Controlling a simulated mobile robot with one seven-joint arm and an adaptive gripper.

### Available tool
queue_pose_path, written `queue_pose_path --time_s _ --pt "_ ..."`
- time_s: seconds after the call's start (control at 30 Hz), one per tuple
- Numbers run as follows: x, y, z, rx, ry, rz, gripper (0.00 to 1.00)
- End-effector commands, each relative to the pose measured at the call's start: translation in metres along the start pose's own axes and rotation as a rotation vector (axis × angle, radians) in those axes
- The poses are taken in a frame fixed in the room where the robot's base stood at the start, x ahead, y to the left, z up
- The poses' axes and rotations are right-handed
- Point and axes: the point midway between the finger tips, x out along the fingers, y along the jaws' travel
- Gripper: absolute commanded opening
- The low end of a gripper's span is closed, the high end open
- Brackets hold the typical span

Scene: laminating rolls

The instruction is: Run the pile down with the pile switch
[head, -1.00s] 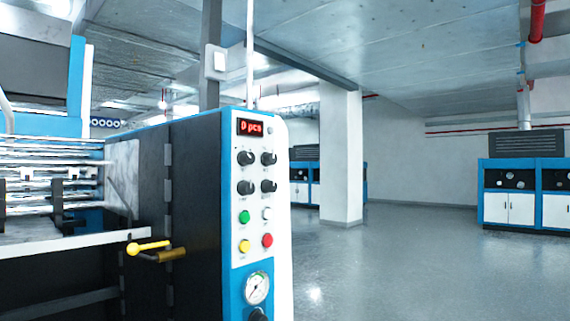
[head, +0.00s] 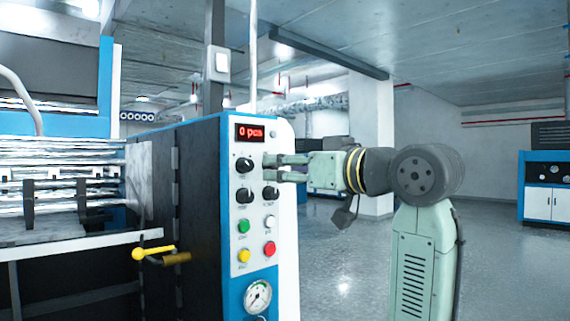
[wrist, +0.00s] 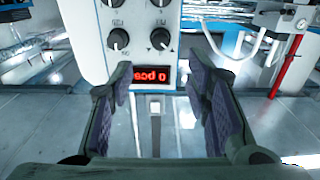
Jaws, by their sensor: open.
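The control panel (head: 262,226) carries a red display (head: 249,132) reading "0 pcs" and black rotary knobs beneath it. The upper-left knob (head: 244,165) and both lower knobs show; my gripper hides the upper-right one. In the wrist view, upside down, the display (wrist: 148,76) lies between my fingers. Beyond it are two knobs; the one on the right (wrist: 160,39) has small arrow-like marks. I cannot read which label names the pile switch. My gripper (head: 270,168) is open and empty before the panel's right column. Contact is not visible.
Green, white, yellow and red buttons (head: 268,248) and a pressure gauge (head: 257,296) sit lower on the panel. A yellow-knobbed lever (head: 152,252) sticks out at left. Open floor (head: 340,285) lies to the right, with blue-white cabinets (head: 543,185) far off.

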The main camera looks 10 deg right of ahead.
Motion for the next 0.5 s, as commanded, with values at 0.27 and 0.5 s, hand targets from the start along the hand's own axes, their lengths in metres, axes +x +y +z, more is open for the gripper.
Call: queue_pose_path --time_s 0.27,0.5 --pt "0.039 0.001 -0.002 0.005 -0.005 -0.003 0.44" --pt "0.083 0.000 -0.002 0.003 -0.003 -0.001 0.44"
